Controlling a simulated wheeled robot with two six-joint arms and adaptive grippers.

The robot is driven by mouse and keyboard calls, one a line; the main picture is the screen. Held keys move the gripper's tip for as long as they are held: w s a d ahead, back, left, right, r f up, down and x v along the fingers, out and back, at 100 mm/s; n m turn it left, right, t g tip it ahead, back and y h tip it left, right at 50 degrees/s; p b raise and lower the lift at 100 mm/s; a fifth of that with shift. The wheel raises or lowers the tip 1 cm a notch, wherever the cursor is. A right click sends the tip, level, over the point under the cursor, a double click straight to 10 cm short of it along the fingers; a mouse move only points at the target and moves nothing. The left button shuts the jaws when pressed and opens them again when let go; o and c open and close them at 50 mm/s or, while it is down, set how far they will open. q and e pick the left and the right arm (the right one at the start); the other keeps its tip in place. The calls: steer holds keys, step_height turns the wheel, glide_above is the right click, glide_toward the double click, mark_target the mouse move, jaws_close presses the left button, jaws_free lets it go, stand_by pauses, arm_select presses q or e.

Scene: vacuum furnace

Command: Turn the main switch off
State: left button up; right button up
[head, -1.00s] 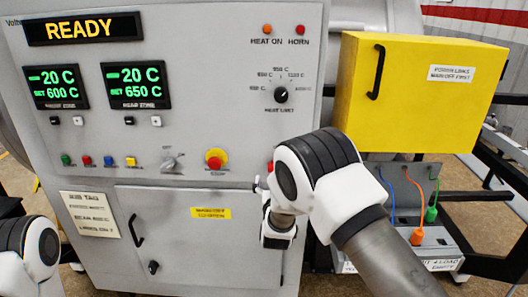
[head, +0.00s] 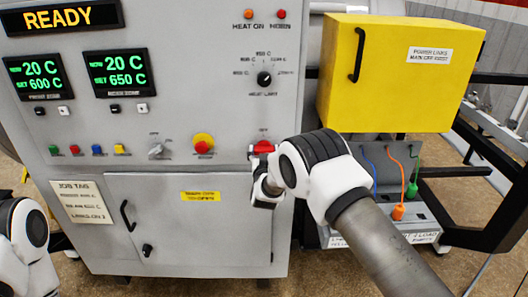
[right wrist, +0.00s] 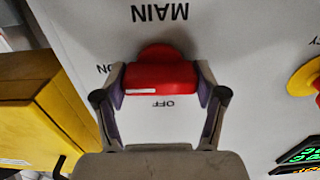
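The red main switch (head: 263,147) sits on the grey panel, right of the yellow-ringed stop button. In the right wrist view, which is upside down, the switch's red handle (right wrist: 160,80) lies crosswise, its white-marked end on the ON side. OFF is printed beside it. My right gripper (right wrist: 160,88) has one finger at each end of the handle. The fingers nearly touch it; whether they press on it I cannot tell. In the head view my right gripper (head: 264,182) is mostly behind my wrist. My left arm shows at the left edge, its gripper out of view.
The emergency stop button (head: 203,145) is left of the main switch, with a selector knob (head: 158,148) beyond. A yellow box (head: 395,75) stands at the right, above a tray with coloured plugs (head: 398,212). A cabinet door with a handle (head: 128,215) is below.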

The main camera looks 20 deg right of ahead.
steer(key=shift+f+n+b, duration=0.2)
steer(key=shift+n+b, duration=0.4)
steer(key=shift+b, duration=0.25)
steer(key=n+b, duration=0.2)
steer(key=b, duration=0.1)
steer(key=shift+n, duration=0.4)
steer(key=n+b, duration=0.2)
steer(key=shift+n, duration=0.4)
steer(key=n+b, duration=0.1)
steer(key=n, duration=0.1)
steer(key=shift+r+n, duration=0.1)
steer(key=shift+n, duration=0.3)
steer(key=n+b, duration=0.1)
steer(key=n, duration=0.2)
steer(key=n+b, duration=0.1)
steer(key=n, duration=0.4)
steer(key=shift+r, duration=0.15)
steer(key=shift+n, duration=0.3)
